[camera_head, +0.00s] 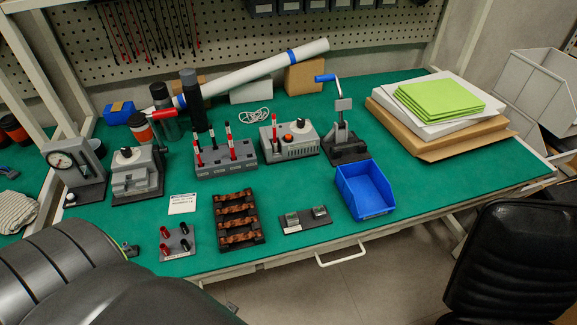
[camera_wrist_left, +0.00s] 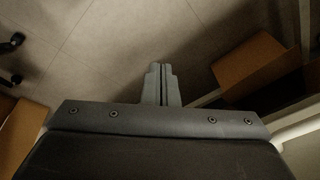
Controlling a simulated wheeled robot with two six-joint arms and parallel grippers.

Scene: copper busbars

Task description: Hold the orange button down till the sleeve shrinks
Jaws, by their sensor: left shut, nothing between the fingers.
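The orange button (camera_head: 288,137) sits on top of a grey box-shaped device (camera_head: 290,151) with a black knob, in the middle of the table. A thin red and white rod (camera_head: 274,131) stands upright at this device's left end. More such rods (camera_head: 231,140) stand in a grey block (camera_head: 225,160) to its left. I cannot tell which part is the sleeve. My left gripper (camera_wrist_left: 163,68) is shut and empty in the left wrist view, over the floor and away from the button. My right gripper is not in view.
A black rack of copper busbars (camera_head: 238,218), a red and black post block (camera_head: 178,242) and a small plate (camera_head: 305,219) lie along the front. A blue bin (camera_head: 365,190) and a lever press (camera_head: 343,130) stand right of the device. A black chair (camera_head: 515,255) is at the right.

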